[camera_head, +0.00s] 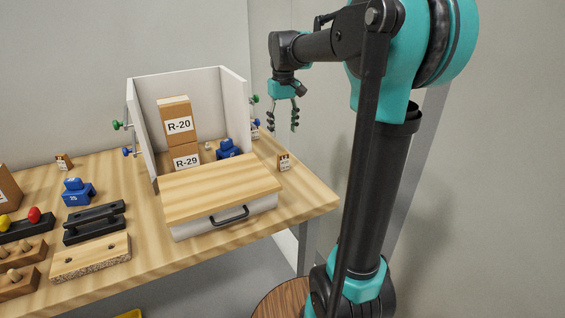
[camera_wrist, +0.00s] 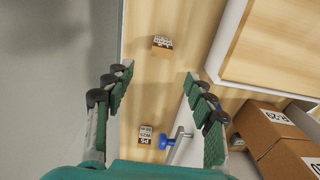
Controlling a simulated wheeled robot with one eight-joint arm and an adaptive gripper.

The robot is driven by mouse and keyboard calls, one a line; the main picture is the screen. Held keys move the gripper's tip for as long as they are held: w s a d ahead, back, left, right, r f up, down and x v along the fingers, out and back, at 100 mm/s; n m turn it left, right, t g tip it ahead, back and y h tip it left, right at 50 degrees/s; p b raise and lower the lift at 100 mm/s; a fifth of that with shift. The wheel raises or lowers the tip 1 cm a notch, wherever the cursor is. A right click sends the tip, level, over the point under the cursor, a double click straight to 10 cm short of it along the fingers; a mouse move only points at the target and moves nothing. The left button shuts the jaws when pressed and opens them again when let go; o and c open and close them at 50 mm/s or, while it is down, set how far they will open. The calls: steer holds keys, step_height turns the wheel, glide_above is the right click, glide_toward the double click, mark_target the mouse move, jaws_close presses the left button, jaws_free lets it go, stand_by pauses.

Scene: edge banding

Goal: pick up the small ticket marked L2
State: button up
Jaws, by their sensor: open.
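Small wooden tickets with printed labels stand on the table; I cannot read L2 on any of them. One ticket (camera_head: 283,161) stands at the table's right, beside the drawer box. Another ticket (camera_head: 255,133) is at the back, by the white panel. A third ticket (camera_head: 63,161) is at the far left. My gripper (camera_head: 283,124) is open and empty, pointing down above the right back of the table. In the wrist view my gripper (camera_wrist: 157,78) has one ticket (camera_wrist: 161,42) beyond its fingertips and another ticket (camera_wrist: 147,136) between its fingers, nearer the palm.
A white-walled enclosure (camera_head: 233,95) holds cartons R-20 (camera_head: 178,124) and R-29 (camera_head: 186,160) and a blue piece (camera_head: 228,149). A wooden-topped drawer box (camera_head: 220,190) stands in front. A blue-knobbed clamp (camera_wrist: 172,141) is near my right finger. The table's edge (camera_wrist: 123,100) runs along the left.

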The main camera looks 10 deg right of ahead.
mark_target(283, 153)
steer(key=f, duration=1)
steer(key=shift+s+f, duration=0.2)
steer(key=shift+f, duration=0.2)
steer(key=shift+c, duration=0.5)
steer(key=c, duration=0.9)
